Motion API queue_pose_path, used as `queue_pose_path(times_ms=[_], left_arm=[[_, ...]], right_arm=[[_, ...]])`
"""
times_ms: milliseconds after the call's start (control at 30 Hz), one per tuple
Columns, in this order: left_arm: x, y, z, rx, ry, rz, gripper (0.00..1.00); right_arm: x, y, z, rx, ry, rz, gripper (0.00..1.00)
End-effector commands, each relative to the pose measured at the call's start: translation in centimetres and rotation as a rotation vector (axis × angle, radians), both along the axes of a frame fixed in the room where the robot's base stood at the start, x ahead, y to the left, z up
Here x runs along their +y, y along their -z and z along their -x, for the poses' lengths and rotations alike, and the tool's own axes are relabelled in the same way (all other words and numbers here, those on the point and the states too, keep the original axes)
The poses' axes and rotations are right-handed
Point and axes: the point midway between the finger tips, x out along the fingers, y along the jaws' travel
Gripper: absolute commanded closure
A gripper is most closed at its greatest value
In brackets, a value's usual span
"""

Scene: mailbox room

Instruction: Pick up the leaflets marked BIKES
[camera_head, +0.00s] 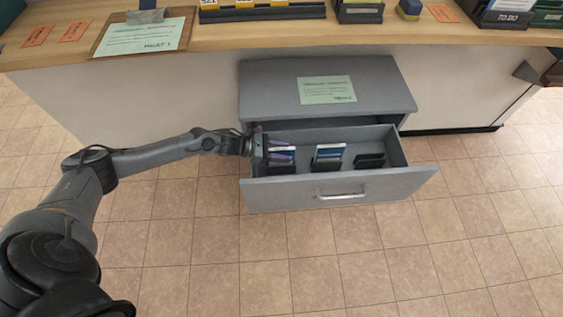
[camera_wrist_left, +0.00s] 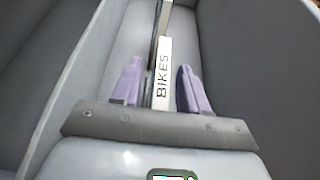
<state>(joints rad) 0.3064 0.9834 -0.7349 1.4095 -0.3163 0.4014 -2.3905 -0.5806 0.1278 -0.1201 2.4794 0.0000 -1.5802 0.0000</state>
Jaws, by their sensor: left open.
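The BIKES leaflets (camera_wrist_left: 164,75) show in the left wrist view as a narrow upright stack with a pale edge lettered BIKES. In the head view they are a pale strip (camera_head: 283,149) at the left end of the open drawer. My left gripper (camera_wrist_left: 159,66) is open, with one purple finger on each side of the stack. Whether the fingers touch it I cannot tell. In the head view my left gripper (camera_head: 279,150) reaches into the drawer from the left and partly hides the leaflets. My right gripper is not in view.
The grey drawer (camera_head: 345,188) is pulled out of its cabinet (camera_head: 375,92). It also holds blue-and-white leaflets (camera_head: 328,154) in the middle and a dark holder (camera_head: 369,160) at right. Drawer walls stand close around the left gripper. A wooden counter (camera_head: 220,38) runs behind.

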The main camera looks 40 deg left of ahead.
Motion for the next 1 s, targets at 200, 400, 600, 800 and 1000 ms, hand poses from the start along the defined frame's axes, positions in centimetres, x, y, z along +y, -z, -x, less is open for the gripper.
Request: queue_pose_path(times_ms=[200, 400, 600, 800, 1000], left_arm=[[0.1, -0.1, 0.0, 0.000, -0.001, -0.001, 0.66], [0.1, -0.1, 0.0, 0.000, -0.001, 0.000, 0.96], [0.1, -0.1, 0.0, 0.000, 0.000, 0.000, 1.00], [0.1, -0.1, 0.0, -0.001, -0.001, 0.000, 1.00], [0.1, -1.3, 0.0, -0.002, -0.001, 0.000, 1.00]], right_arm=[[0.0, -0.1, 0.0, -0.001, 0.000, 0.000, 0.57], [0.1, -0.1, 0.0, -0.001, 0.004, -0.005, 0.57], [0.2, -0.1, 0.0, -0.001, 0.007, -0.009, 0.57], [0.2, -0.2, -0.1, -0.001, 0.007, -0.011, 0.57], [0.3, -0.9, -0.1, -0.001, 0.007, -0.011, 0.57]])
